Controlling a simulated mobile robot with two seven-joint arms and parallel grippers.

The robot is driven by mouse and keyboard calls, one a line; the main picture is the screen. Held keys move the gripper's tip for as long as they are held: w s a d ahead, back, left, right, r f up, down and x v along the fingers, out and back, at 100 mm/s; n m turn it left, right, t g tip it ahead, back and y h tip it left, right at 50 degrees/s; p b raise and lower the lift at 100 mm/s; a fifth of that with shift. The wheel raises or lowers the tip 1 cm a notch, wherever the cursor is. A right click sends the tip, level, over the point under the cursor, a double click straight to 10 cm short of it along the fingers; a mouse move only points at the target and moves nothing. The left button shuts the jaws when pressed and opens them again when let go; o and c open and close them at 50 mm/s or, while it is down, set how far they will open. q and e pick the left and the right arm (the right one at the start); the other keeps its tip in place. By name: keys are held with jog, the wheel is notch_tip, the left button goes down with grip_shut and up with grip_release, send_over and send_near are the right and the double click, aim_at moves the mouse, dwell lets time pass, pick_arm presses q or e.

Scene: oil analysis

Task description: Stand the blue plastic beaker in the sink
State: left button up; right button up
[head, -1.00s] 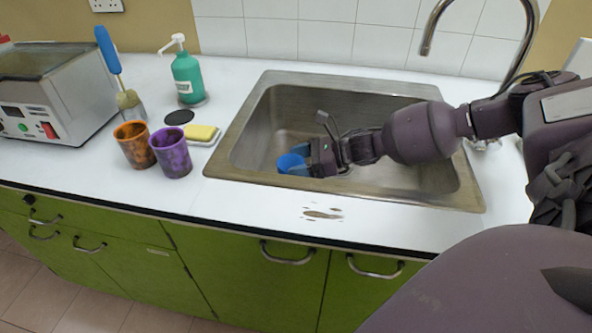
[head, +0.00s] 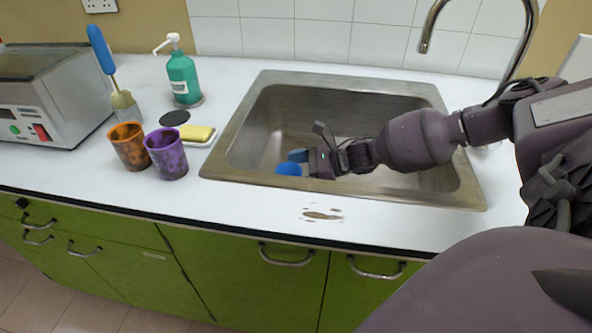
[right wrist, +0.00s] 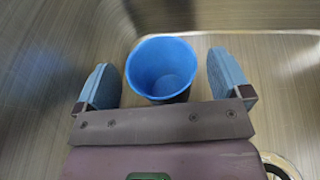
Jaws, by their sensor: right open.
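The blue plastic beaker (head: 288,169) is inside the sink (head: 240,140), near its left front part. In the right wrist view the beaker (right wrist: 161,70) shows its open round mouth and looks upright on the sink floor. My right gripper (head: 298,160) reaches into the sink from the right. In the right wrist view the gripper (right wrist: 165,82) is open, with one blue finger on each side of the beaker and a gap on both sides. In the head view the gripper partly hides the beaker. My left gripper is not in view.
Left of the sink stand an orange beaker (head: 129,147) and a purple beaker (head: 167,154), with a yellow sponge (head: 196,133) and a green soap bottle (head: 183,78) behind. The tap (head: 431,30) arches over the sink's right back. A brown stain (head: 321,215) marks the front counter.

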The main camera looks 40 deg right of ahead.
jog(key=shift+r, duration=0.2)
jog(key=shift+s+d+r, duration=0.1)
jog(key=shift+s+d, duration=0.1)
jog(key=shift+d, duration=0.05)
jog(key=p+v, duration=0.2)
jog(key=v, duration=0.5)
jog(key=shift+a, duration=0.1)
